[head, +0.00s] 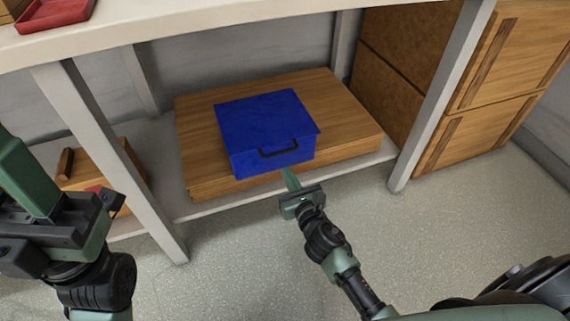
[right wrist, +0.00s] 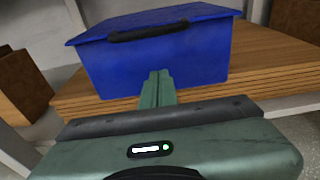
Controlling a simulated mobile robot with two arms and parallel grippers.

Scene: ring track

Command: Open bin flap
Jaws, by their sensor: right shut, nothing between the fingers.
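The blue bin (head: 265,128) stands on a wooden board on the low shelf under the table. Its flap (head: 266,115) lies closed on top, with a dark handle (head: 279,149) at its front edge. In the right wrist view the bin (right wrist: 160,65) and its handle (right wrist: 148,33) show just beyond the fingers. My right gripper (head: 289,178) is shut and empty, in front of and below the handle; its fingers also show in the right wrist view (right wrist: 157,85). Whether they touch the bin's front is unclear.
The wooden board (head: 350,137) rests on the grey shelf. Table legs (head: 440,95) stand on both sides, and the tabletop (head: 220,22) overhangs the bin. Wooden crates (head: 510,75) stand right. A small wooden box (head: 130,170) is left. The floor in front is clear.

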